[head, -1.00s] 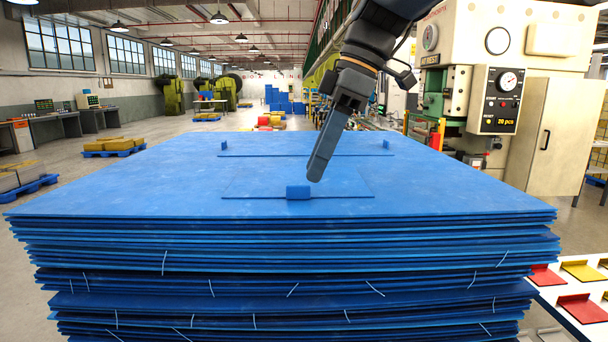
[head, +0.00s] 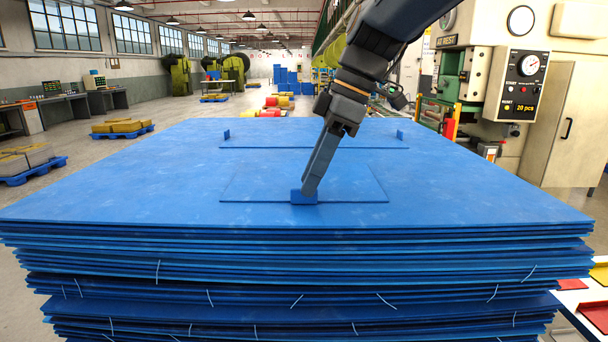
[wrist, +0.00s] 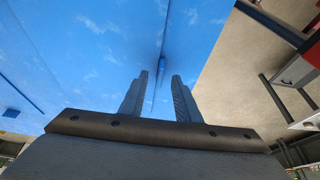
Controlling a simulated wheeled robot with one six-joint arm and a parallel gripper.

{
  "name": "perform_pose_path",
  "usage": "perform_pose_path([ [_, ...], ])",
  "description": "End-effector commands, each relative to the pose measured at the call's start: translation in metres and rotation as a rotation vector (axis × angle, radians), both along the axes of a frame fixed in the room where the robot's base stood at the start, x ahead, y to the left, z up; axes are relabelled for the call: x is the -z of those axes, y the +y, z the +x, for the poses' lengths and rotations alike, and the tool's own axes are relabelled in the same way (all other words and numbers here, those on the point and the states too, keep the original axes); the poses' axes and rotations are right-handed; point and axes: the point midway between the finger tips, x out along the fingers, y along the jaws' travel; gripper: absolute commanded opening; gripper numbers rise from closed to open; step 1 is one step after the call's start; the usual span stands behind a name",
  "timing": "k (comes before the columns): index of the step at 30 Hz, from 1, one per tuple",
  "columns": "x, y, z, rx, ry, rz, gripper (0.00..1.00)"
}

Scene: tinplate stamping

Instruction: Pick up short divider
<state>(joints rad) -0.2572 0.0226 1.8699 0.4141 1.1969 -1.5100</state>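The short divider (head: 255,184) is a thin blue panel with a small upright tab (head: 304,197) on its near edge. It lies flat on top of the blue stack. My gripper (head: 311,188) points down at this tab, its tips overlapping the tab in the head view. In the wrist view my gripper (wrist: 158,95) has its two fingers apart, with a gap and a thin blue edge line between them. I cannot tell whether either finger touches the tab. The panel is partly hidden behind the fingers.
A longer blue divider (head: 270,147) with a small tab at each end lies farther back on the stack. The tall stack of blue sheets (head: 120,255) fills the foreground. A cream press (head: 540,110) stands at the right. Red and yellow plates (head: 597,316) lie at lower right.

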Motion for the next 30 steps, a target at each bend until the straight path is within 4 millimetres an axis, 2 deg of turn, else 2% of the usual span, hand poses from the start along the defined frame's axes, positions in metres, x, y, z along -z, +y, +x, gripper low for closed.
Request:
perform_pose_path([
  [5, 0.015, 0.008, -0.001, -0.003, 0.001, 0.001, 0.3],
  [12, 0.018, 0.009, -0.001, -0.003, 0.0, 0.001, 0.3],
  [13, 0.018, 0.009, -0.001, -0.003, 0.0, 0.001, 0.28],
  [18, 0.018, 0.009, -0.001, -0.004, -0.001, 0.0, 0.0],
  [30, 0.012, 0.01, 0.0, -0.004, -0.004, 0.001, 0.0],
])
